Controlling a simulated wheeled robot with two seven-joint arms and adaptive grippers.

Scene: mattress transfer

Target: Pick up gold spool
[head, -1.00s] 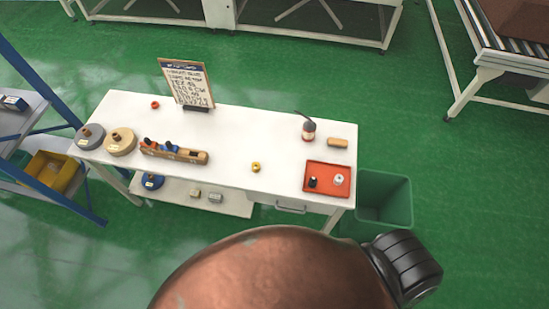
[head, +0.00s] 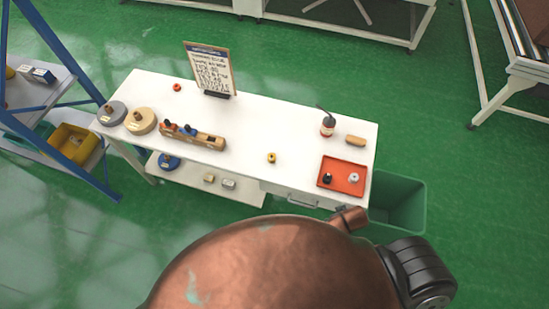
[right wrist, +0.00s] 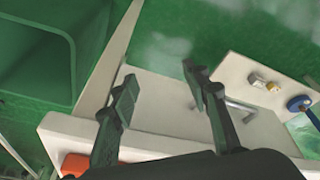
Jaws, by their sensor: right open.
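The gold spool (head: 271,158) is a small yellow-gold spool standing on the white table (head: 255,125), near its front edge and right of the middle. It does not show in the right wrist view. My right gripper (right wrist: 160,86) is open in the right wrist view, with nothing between its two dark fingers. It is by the table's front edge, near the drawer handle (right wrist: 240,105) and the red tray's corner (right wrist: 75,164). In the head view the gripper is hidden; only a copper-coloured part of my arm shows near the table's front right. My left gripper is not in view.
The red tray (head: 335,187) holds a black spool and a white spool. Space around the gold spool is clear.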

